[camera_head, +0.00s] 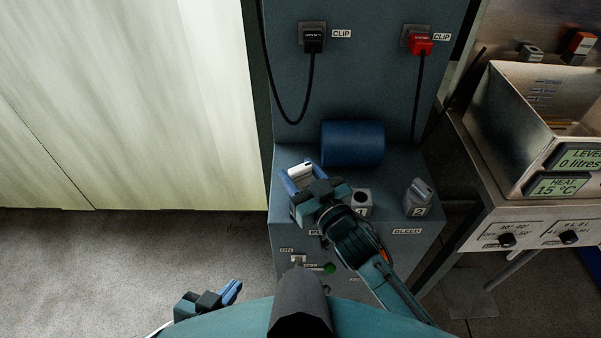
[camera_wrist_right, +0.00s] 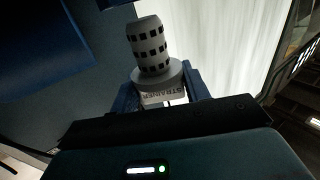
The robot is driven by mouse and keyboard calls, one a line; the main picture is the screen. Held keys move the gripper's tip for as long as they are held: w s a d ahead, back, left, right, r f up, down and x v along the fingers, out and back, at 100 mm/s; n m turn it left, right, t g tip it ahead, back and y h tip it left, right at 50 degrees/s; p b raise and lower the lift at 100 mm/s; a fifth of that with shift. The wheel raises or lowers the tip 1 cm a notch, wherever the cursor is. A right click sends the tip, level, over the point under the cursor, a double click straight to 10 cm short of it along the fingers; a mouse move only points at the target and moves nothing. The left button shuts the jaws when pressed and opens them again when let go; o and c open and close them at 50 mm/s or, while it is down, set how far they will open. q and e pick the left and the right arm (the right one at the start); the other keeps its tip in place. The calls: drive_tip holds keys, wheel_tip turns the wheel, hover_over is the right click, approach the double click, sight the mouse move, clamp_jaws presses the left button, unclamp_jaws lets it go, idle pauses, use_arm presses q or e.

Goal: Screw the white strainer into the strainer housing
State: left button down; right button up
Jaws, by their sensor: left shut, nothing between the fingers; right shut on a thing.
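The white strainer (camera_wrist_right: 151,50) stands out beyond my right gripper in the right wrist view, with rows of dark square holes and a grey flange. Its base, marked STRAINER, sits between the blue fingers of my right gripper (camera_wrist_right: 160,93). In the head view my right gripper (camera_head: 296,178) is shut on the white strainer (camera_head: 300,171), over the left front of the grey-blue machine. My left gripper (camera_head: 232,292) is shut and empty, low at the left, away from the machine. I cannot make out the strainer housing for sure; my right gripper and arm hide part of the machine top.
A blue cylinder (camera_head: 352,144) lies at the back of the machine top. Sockets marked 1 (camera_head: 361,201) and 2 (camera_head: 418,198) stand to its front. Black and red clips (camera_head: 420,45) with cables hang on the panel above. A steel tank (camera_head: 535,105) stands at the right.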

use_arm(q)
drive_tip(key=shift+d+r+p, duration=0.1)
drive_tip(key=shift+r+p, duration=0.25)
idle(0.6)
